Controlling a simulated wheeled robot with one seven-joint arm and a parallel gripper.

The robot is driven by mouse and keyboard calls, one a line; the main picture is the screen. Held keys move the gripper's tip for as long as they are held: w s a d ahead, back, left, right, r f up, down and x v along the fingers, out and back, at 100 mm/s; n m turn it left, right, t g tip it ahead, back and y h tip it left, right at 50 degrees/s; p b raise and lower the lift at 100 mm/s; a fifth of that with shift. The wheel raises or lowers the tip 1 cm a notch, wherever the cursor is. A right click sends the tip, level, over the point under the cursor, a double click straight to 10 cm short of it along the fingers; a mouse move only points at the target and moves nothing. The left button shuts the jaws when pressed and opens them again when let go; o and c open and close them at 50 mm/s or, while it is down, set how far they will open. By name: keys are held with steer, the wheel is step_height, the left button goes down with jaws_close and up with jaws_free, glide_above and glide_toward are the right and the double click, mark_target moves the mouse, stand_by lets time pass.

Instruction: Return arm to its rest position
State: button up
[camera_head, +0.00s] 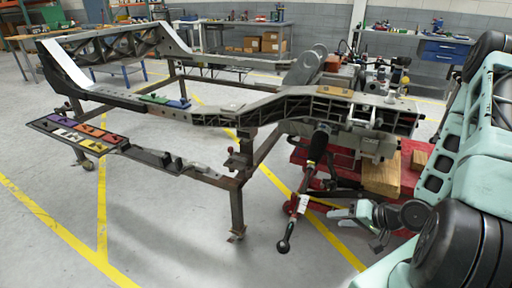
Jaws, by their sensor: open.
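My gripper (360,222) is at the lower right, beyond the dark wrist joints of my mint-green arm. It is open, and I see nothing between its fingers. It is low, in front of the red base under the fixture's right end and apart from the chassis frame (215,117). The frame is a long grey metal structure on a dark stand with legs. A long black and silver tool (302,200) slants down from the frame's right end to the left of my gripper.
A tray strip (140,157) with coloured sections runs along the stand's front left. Wooden blocks (381,180) rest on the red base (345,172). Workbenches, cardboard boxes (270,42) and a blue drawer unit (444,52) stand behind. The grey floor at front left is clear, with yellow lines.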

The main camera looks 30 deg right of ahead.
steer(key=w+a+r+n+g+h+p, duration=0.25)
steer(key=a+r+n, duration=0.25)
steer(key=a+r, duration=0.25)
steer(key=w+a+r+n+g+h+p, duration=0.1)
steer(key=w+a+r+n+g+p, duration=0.3)
steer(key=a+r, duration=0.4)
steer(key=s+a+r+n+g+p, duration=0.2)
steer(key=s+a+r+n, duration=0.4)
steer(key=s+a+r, duration=0.9)
steer(key=shift+s+a+r+g, duration=0.25)
steer(key=shift+s+r+g, duration=0.2)
steer(key=shift+s, duration=0.7)
